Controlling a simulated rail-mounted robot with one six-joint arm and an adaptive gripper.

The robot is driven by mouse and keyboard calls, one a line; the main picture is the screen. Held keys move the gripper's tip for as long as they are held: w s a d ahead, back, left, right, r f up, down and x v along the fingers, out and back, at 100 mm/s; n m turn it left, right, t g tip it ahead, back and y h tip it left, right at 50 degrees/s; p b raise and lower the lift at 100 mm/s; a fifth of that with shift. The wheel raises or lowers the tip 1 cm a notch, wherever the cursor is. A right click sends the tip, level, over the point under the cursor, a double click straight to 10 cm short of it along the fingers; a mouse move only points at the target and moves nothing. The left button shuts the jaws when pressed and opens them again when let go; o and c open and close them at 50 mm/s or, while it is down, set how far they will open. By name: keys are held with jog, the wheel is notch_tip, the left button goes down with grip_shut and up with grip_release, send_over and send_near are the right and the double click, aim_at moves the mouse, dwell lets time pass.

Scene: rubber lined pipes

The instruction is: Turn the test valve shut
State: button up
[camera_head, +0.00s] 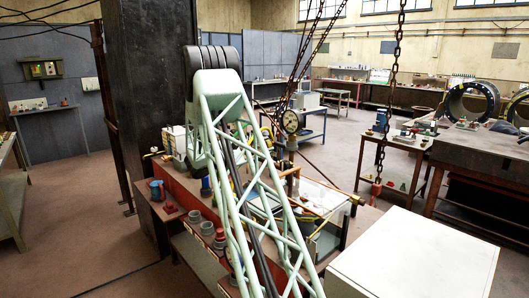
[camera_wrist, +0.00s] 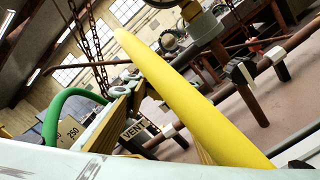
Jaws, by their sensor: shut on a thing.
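In the wrist view a long yellow bar (camera_wrist: 190,95), which looks like the valve's lever, crosses close to the camera from upper left to lower right. My gripper (camera_wrist: 137,92) shows partly, with ribbed tan pads beneath and beside the bar. It appears shut on the bar, but the contact is not clear. A "VENT" plate (camera_wrist: 133,131) and a curved green pipe or handle (camera_wrist: 62,108) are beyond it. The valve body cannot be made out. In the head view my pale green lattice arm hides the gripper.
A round gauge (camera_head: 291,122) stands behind my arm. Grey cups (camera_head: 207,228) and a blue jug (camera_head: 157,189) sit on the red bench at left. A chain (camera_head: 386,110) hangs at right. A white box top (camera_head: 415,255) fills the lower right. Open floor lies at far left.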

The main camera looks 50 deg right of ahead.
jog(key=shift+s+f+m+b, duration=0.1)
jog(key=shift+f+m+b, duration=0.1)
jog(key=shift+m+b, duration=2.4)
jog(key=shift+o, duration=0.2)
jog(key=shift+b, duration=0.35)
jog(key=shift+c, duration=0.2)
jog(key=o, duration=0.9)
jog(key=shift+r, duration=0.1)
jog(key=shift+a, duration=0.1)
jog(key=shift+v, duration=5.95)
jog(key=shift+r, duration=0.1)
